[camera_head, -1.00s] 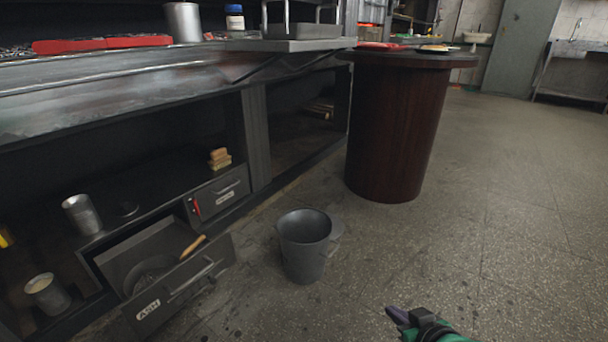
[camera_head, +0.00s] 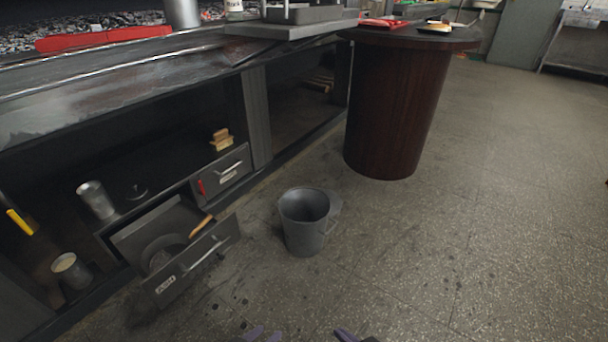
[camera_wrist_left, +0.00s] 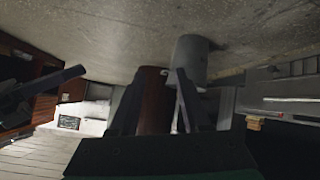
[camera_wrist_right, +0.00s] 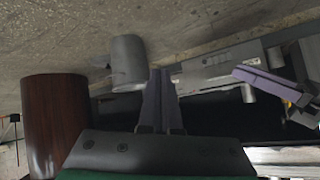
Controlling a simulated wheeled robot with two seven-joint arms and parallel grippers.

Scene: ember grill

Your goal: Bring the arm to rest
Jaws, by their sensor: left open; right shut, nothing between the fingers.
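My left gripper (camera_head: 262,335) shows only as purple fingertips at the bottom edge of the head view. In the left wrist view its two fingers (camera_wrist_left: 158,100) stand apart with nothing held. My right gripper (camera_head: 350,336) shows as a purple tip at the bottom edge, to the right of the left one. In the right wrist view its fingers (camera_wrist_right: 160,98) are pressed together and empty. Both grippers are apart from the grey bucket (camera_head: 305,230), which stands upright on the floor. The arms are mostly out of the head view.
The ash drawer (camera_head: 180,285) is pulled out, with a wooden-handled tool (camera_head: 202,226) in it. A closed drawer (camera_head: 225,172) sits beyond it. A round brown pedestal table (camera_head: 393,110) stands behind the bucket. The floor (camera_head: 490,220) at right is clear.

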